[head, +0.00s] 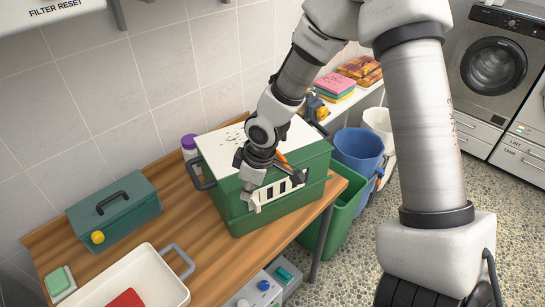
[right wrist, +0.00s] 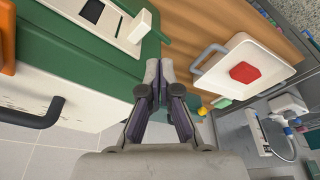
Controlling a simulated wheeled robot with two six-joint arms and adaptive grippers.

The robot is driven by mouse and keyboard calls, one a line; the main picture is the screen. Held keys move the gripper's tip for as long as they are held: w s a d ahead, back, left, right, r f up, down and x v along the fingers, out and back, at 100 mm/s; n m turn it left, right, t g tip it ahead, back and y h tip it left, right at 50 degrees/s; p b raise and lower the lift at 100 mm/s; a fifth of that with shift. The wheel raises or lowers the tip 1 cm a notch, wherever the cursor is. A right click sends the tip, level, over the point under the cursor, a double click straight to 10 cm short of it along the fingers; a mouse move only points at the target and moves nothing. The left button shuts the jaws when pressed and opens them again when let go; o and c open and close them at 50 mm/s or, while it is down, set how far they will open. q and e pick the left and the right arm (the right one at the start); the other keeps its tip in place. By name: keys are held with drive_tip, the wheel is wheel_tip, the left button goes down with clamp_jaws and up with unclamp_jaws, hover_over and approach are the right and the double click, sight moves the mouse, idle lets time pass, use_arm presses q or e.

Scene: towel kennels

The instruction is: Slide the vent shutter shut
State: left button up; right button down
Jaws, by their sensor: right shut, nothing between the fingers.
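The green kennel box (head: 245,221) with a white lid (head: 215,147) stands on the wooden table. Its front has a white vent panel (head: 276,190) with dark slots showing between white bars; the panel also shows in the right wrist view (right wrist: 112,20). A pale tab (head: 256,206) sticks out at the panel's left end, and it shows in the right wrist view (right wrist: 141,26). My right gripper (right wrist: 158,76) is shut and empty, close to the box's front edge and apart from the tab in the wrist view. In the head view the gripper partly hides the panel's upper left. My left gripper is out of view.
A teal toolbox (head: 115,215) and a white tray (head: 120,284) with a red item stand left on the table. A black handle (head: 200,180) juts from the box's left side. Blue (head: 358,150) and green (head: 347,205) bins stand to the right. Bare tabletop lies left of the box.

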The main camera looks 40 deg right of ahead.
sight(256, 203)
drive_tip(key=shift+f, duration=0.15)
drive_tip(key=b+x, duration=0.3)
drive_tip(key=s+b+x, duration=0.1)
drive_tip(key=shift+w+d+f+b, duration=0.15)
drive_tip(key=shift+d+f+b, duration=0.15)
drive_tip(key=shift+f+b, duration=0.1)
idle(0.5)
drive_tip(key=d+b, duration=0.2)
drive_tip(key=b, duration=0.1)
drive_tip(key=shift+s+d+f, duration=0.1)
drive_tip(key=shift+s+f, duration=0.05)
drive_tip(key=shift+s, duration=0.1)
wheel_tip(256, 203, up, 8)
drive_tip(key=a+p, duration=0.1)
drive_tip(key=p, duration=0.7)
drive_tip(key=shift+p, duration=0.35)
drive_tip(key=shift+w, duration=0.15)
